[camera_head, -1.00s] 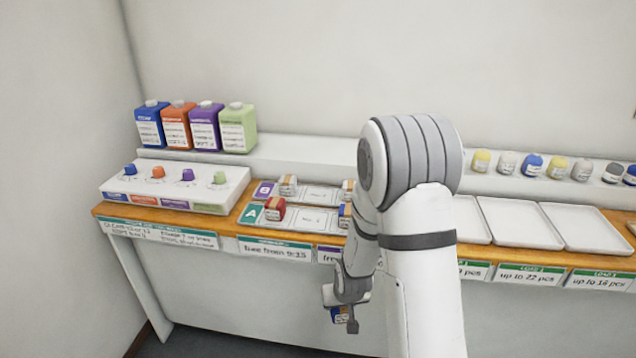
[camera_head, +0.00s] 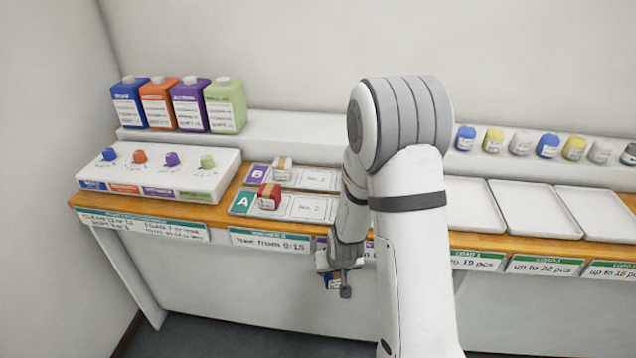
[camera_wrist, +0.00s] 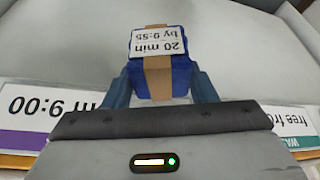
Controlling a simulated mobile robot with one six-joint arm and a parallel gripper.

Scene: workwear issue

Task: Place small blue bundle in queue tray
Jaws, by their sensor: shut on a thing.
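A small blue bundle (camera_wrist: 160,82) with a tan band and a white label reading "20 min by 9:55" is held between the fingers of my gripper (camera_wrist: 160,88) in the wrist view. Queue trays marked A (camera_head: 243,203) and B (camera_head: 262,174) lie on the table to the left of my arm. A red bundle (camera_head: 269,196) sits on A and a pale bundle (camera_head: 283,169) on B. My arm hides what lies to their right.
A white box with coloured knobs (camera_head: 225,180) stands at the left, below several coloured bottles (camera_head: 188,105) on the shelf. Empty white trays (camera_head: 535,210) lie to the right. Small bundles (camera_head: 520,143) line the shelf behind them.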

